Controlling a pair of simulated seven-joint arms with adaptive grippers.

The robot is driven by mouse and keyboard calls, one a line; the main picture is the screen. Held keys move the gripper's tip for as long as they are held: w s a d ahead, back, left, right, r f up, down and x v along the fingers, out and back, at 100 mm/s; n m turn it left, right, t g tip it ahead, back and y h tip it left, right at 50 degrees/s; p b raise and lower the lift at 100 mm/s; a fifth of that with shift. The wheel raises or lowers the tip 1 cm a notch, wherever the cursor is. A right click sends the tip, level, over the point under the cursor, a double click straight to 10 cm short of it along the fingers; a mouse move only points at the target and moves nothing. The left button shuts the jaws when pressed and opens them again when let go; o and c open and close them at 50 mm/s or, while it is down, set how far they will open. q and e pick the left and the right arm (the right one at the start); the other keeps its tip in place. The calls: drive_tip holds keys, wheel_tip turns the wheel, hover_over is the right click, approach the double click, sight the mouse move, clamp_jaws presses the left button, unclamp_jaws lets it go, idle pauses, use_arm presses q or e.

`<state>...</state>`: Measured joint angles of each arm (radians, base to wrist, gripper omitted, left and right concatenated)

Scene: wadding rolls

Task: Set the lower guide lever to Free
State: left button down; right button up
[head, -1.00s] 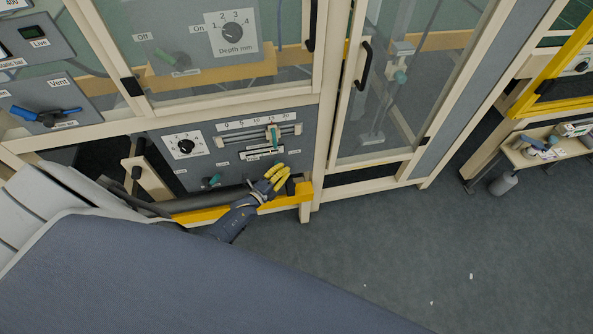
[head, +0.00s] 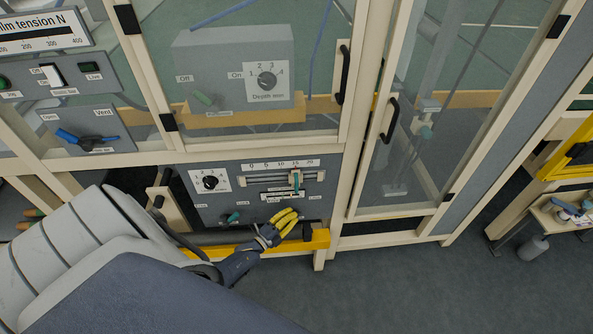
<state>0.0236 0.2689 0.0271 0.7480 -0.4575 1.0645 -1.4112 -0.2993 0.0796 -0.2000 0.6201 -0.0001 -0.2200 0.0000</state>
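The grey lower panel (head: 215,190) sits in the cream machine frame. A small teal lever (head: 232,217) is low on it, left of my gripper. Its labels are too small to read, so I cannot tell if it is the lower guide lever or which way it is set. My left gripper (head: 291,215), with yellow fingers, is in front of the panel's lower right part, right of the teal lever and apart from it. It hides part of the panel. Its fingers look close together, but whether they are shut or hold anything is unclear. My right gripper is not in view.
Above are a numbered dial (head: 210,182) and a slider with a teal knob (head: 295,180) on a 0–20 scale. A yellow rail (head: 320,239) with a black block (head: 307,231) runs below. Clear doors with black handles (head: 391,119) stand above and right.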

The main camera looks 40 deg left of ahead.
use_arm(q)
drive_tip(key=shift+s+a+f, duration=0.3)
drive_tip(key=shift+s+a, duration=0.35)
drive_tip(key=shift+a, duration=0.15)
drive_tip(key=w+d+r, duration=0.1)
drive_tip(key=d+r, duration=0.2)
drive_tip(key=d, duration=0.1)
drive_tip(key=s+f, duration=0.5)
drive_tip(key=s, duration=0.2)
drive_tip(key=shift+s, duration=0.35)
drive_tip(key=shift+f, duration=0.1)
idle(0.6)
